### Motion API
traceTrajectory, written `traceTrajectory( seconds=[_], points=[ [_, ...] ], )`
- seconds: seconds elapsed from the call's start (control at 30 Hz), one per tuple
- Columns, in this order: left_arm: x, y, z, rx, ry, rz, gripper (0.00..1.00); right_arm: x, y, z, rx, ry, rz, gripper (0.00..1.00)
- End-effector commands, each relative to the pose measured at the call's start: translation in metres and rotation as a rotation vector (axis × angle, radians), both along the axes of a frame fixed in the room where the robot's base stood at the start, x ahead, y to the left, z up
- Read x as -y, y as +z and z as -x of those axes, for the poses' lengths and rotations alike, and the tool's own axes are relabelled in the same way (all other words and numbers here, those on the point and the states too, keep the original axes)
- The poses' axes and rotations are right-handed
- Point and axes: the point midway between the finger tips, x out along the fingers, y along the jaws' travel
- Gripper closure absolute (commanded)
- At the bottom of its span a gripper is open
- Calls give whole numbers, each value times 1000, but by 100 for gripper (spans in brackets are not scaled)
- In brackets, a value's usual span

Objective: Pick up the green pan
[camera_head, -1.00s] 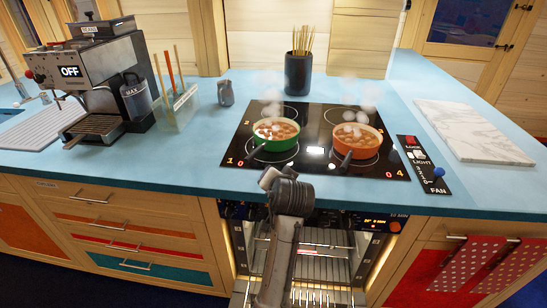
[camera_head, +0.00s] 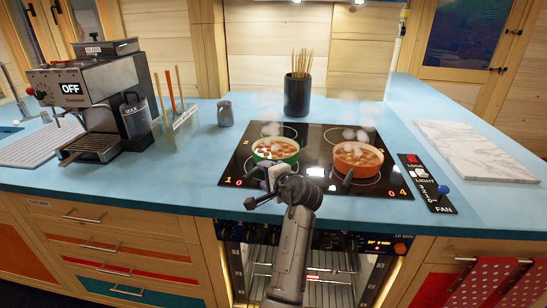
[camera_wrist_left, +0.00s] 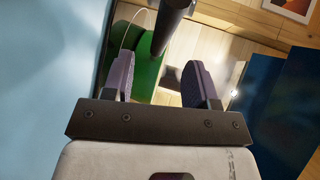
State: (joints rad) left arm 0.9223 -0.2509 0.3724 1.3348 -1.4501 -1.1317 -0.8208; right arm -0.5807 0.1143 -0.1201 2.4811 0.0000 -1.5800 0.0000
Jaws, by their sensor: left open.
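The green pan (camera_head: 287,158) stands on the front left of the black cooktop, filled with a steaming reddish stew with lighter pieces. My left gripper (camera_head: 258,187) is open and empty, just in front of the pan at the counter's front edge. In the head view it covers part of the pan's front and most of its handle. In the left wrist view, the pan's green side (camera_wrist_left: 148,75) and its dark handle (camera_wrist_left: 172,18) show beyond and between the two spread fingers (camera_wrist_left: 160,80).
An orange pan (camera_head: 362,166) with similar food steams right beside it on the cooktop (camera_head: 322,133). A utensil pot (camera_head: 297,95) stands behind. A control panel (camera_head: 427,183) and marble board (camera_head: 462,148) are at right. A coffee machine (camera_head: 100,90) is at left.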

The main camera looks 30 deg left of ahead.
Motion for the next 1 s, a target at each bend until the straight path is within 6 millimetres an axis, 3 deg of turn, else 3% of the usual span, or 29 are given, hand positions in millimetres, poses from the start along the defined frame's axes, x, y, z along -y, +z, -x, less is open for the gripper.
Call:
traceTrajectory(
  seconds=[0.27,0.63,1.0],
  points=[
    [-13,-4,-6,1,0,0,47,0,-1,0,-1,0,0,57],
    [-51,-14,-23,1,-1,1,47,2,-3,0,-2,6,9,57],
    [-55,-16,-25,1,-1,1,49,3,-3,0,-2,6,10,57]
  ],
)
